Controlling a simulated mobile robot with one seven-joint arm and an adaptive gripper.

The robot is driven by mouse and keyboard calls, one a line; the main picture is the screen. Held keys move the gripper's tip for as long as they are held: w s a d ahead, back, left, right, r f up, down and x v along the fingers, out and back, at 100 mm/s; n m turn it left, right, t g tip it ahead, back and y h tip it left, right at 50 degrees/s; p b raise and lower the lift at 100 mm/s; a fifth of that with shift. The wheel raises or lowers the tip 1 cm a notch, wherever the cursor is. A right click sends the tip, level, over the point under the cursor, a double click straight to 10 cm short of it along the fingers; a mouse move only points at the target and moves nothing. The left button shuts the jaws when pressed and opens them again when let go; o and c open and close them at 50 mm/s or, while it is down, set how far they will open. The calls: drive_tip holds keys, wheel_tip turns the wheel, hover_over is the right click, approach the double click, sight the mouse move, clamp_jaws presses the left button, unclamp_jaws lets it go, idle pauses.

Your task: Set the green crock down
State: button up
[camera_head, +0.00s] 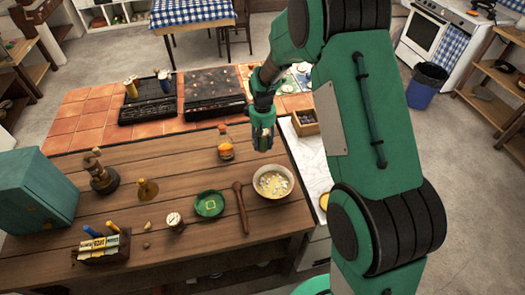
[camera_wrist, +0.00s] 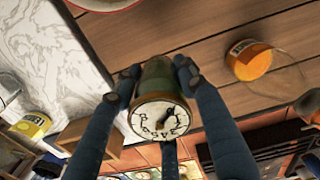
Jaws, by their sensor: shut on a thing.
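The green crock (camera_wrist: 155,78) is in the wrist view, between the two fingers of my gripper (camera_wrist: 158,72). It has a dark green body and a pale round face with dark lettering. My gripper is shut on its sides. In the head view my gripper (camera_head: 263,138) is over the right end of the wooden table (camera_head: 140,225), close to the marble slab (camera_head: 311,160). The crock is small and mostly covered by the fingers there. I cannot tell whether its base touches the wood.
A corked orange jar (camera_head: 225,150) stands left of my gripper. A bowl of pale pieces (camera_head: 273,182), a wooden spoon (camera_head: 240,207) and a green dish (camera_head: 209,204) are nearer the front. A small wooden crate (camera_head: 305,122) is to the right. Bare wood lies between jar and bowl.

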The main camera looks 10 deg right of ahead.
drive_tip(key=shift+n, duration=0.7)
drive_tip(key=r, duration=0.4)
drive_tip(key=shift+a+r+p, duration=0.1)
drive_tip(key=shift+a+p, duration=0.1)
drive_tip(key=shift+p, duration=0.15)
drive_tip(key=shift+f+b, duration=0.7)
drive_tip(key=shift+f, duration=2.5)
drive_tip(key=shift+f, duration=0.1)
drive_tip(key=shift+f+b, duration=0.4)
drive_tip(key=shift+f, duration=1.35)
drive_tip(key=shift+f, duration=0.15)
drive_tip(key=o, duration=1.5)
